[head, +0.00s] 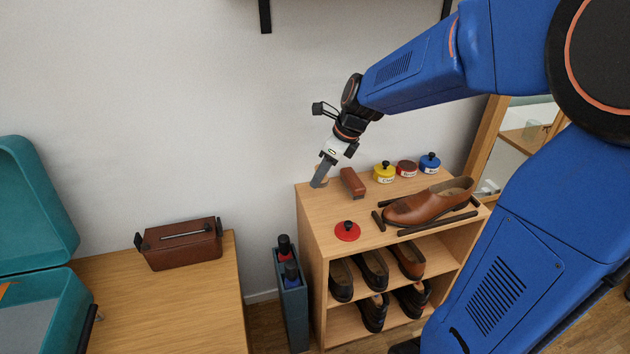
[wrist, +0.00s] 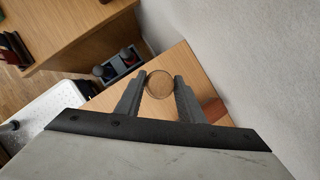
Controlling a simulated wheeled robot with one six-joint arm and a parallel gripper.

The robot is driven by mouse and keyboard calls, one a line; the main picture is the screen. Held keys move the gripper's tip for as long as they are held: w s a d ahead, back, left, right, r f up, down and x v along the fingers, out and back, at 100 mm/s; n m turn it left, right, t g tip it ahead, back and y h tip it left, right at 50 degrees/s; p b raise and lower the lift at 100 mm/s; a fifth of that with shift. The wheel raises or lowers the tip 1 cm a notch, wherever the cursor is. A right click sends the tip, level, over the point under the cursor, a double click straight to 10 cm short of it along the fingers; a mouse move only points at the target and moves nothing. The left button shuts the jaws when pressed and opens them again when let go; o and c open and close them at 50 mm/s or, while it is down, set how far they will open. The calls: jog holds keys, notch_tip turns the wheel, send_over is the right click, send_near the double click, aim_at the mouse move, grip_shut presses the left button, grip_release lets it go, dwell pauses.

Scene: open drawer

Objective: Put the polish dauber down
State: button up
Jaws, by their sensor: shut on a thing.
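My gripper (head: 319,184) is at the left back corner of the wooden shelf unit's top (head: 328,215), pointing down. In the wrist view its two fingers (wrist: 159,90) are shut on a round, wood-coloured end, which I take to be the polish dauber (wrist: 159,84). In the head view the dauber is mostly hidden by the fingers, with a bit of tan showing beside them. Its lower end is hidden, so I cannot tell whether it touches the top. A brown block, perhaps a brush (head: 352,183), lies just right of my gripper.
Yellow (head: 384,173), dark red (head: 406,169) and blue (head: 430,163) tins stand along the back. A red lid-like disc (head: 348,232) lies near the front left. A brown shoe (head: 430,203) lies between dark bars. A grey caddy with bottles (head: 290,300) stands left of the unit.

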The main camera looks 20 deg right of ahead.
jog(key=shift+w+f, duration=0.65)
jog(key=shift+w, duration=0.3)
jog(key=shift+w+f, duration=0.65)
jog(key=shift+w, duration=0.35)
jog(key=shift+w+f, duration=0.65)
jog(key=shift+w, duration=0.3)
jog(key=shift+w+f, duration=0.2)
jog(key=shift+f, duration=1.35)
jog(key=shift+f, duration=0.15)
jog(key=o, duration=1.3)
